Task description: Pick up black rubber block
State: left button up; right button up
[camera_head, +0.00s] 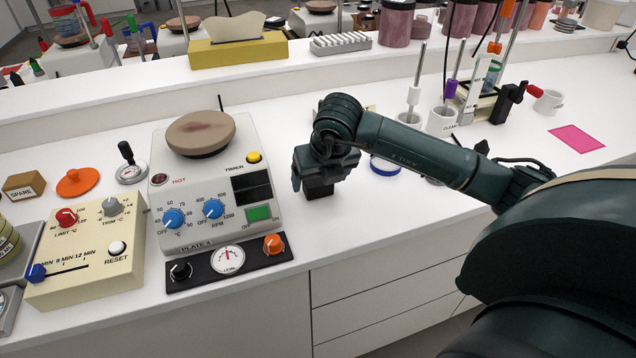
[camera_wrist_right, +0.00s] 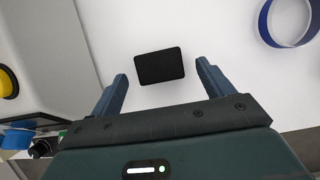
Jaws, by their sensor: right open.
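The black rubber block (camera_wrist_right: 162,66) lies on the white bench top, between and a little beyond the two fingertips of my right gripper (camera_wrist_right: 162,76) in the right wrist view. The fingers are spread apart and no contact with the block shows. In the head view my right gripper (camera_head: 318,180) points down at the bench, just right of the hot plate. The block (camera_head: 319,191) shows there as a dark shape below the gripper, its upper part hidden. My left gripper is not in view.
The hot plate (camera_head: 215,190) with a timer stands close to the left of my right gripper. A blue ring (camera_head: 385,166) lies to the right. A cream control box (camera_head: 85,255) is farther left. Bare bench lies in front of the gripper and to its right.

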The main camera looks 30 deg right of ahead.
aim_at(319, 182)
jog(key=shift+x, duration=1.25)
jog(key=c, duration=1.1)
jog(key=shift+r, duration=0.1)
notch_tip(319, 182, up, 10)
jog(key=b, duration=0.1)
